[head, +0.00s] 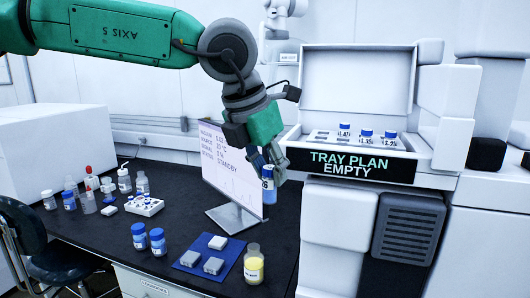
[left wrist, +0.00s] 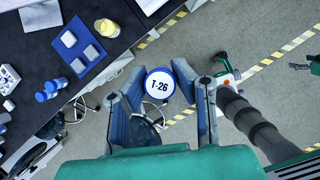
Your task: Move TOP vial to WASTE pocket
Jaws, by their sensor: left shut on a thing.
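My left gripper (head: 268,162) is shut on a blue-capped vial (head: 269,190) and holds it upright in the air, in front of the instrument and right of the monitor. In the left wrist view the vial's white cap top (left wrist: 160,86) reads T-26, between the two fingers of the left gripper (left wrist: 163,98). The open instrument's tray (head: 322,139) holds several blue-capped vials, with a sign (head: 360,167) below reading TRAY PLAN EMPTY. No pocket marked WASTE can be read. My right gripper cannot be made out.
A monitor (head: 232,175) stands on the black bench, close left of the held vial. A blue mat (head: 213,241) with grey-white blocks, a yellow vial (head: 254,265), two blue bottles (head: 148,237) and a white rack (head: 144,206) are also there. Floor shows below the vial.

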